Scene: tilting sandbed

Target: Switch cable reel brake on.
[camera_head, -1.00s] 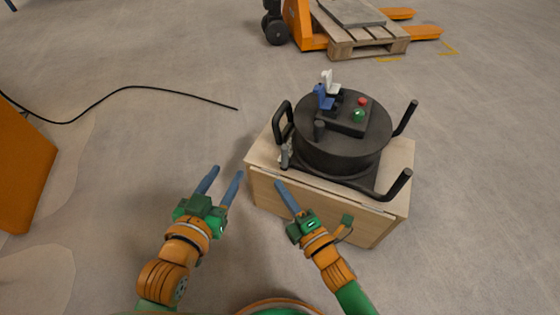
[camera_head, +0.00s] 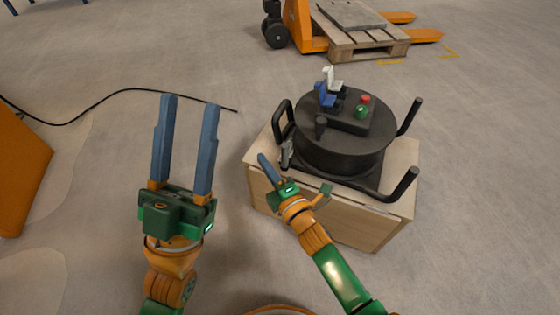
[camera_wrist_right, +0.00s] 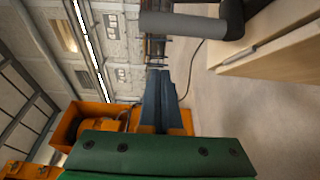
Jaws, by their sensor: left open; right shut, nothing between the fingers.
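The black cable reel (camera_head: 340,150) sits on a wooden box and has a control panel on top. On the panel are a blue lever (camera_head: 325,95), a white lever (camera_head: 333,80), a red button (camera_head: 366,99) and a green button (camera_head: 361,112). I cannot tell which control is the brake. A grey handle-like part (camera_head: 287,153) stands at the reel's left front. My right gripper (camera_head: 264,160) is shut and empty, close to the left of that part; its blue fingers (camera_wrist_right: 160,95) are together in the right wrist view. My left gripper (camera_head: 190,102) is open and empty, left of the box.
Black tube handles (camera_head: 409,118) rise around the reel. A black cable (camera_head: 130,90) lies on the floor at left. A pallet truck (camera_head: 305,25) with a wooden pallet (camera_head: 360,40) stands behind.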

